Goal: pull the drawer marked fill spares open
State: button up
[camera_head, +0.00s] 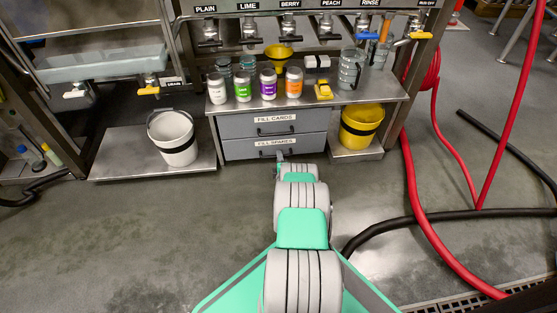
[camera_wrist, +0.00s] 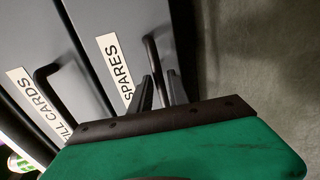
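The grey drawer marked fill spares (camera_head: 245,149) is the lower of two under the bench and looks shut, its front flush with the one above. In the wrist view, its front (camera_wrist: 125,25) carries a label partly hidden by my gripper, with "SPARES" readable. Its dark bar handle (camera_wrist: 152,55) stands out from the front. My gripper (camera_wrist: 160,82) is at this handle, with one finger on each side of the bar and some gap visible, so it looks open. In the head view my gripper (camera_head: 281,157) reaches the drawer's handle, which it mostly hides.
The fill cards drawer (camera_head: 240,126), with its own handle (camera_wrist: 48,75), sits directly above. A white bucket (camera_head: 175,150) stands left and a yellow bucket (camera_head: 360,138) right, on low shelves. Several cans stand on the bench top. Red hoses run at right. Floor before the drawers holds only my arm.

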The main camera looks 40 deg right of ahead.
jog(key=shift+x, duration=0.75)
jog(key=shift+c, duration=0.5)
grip_shut()
dwell(0.4)
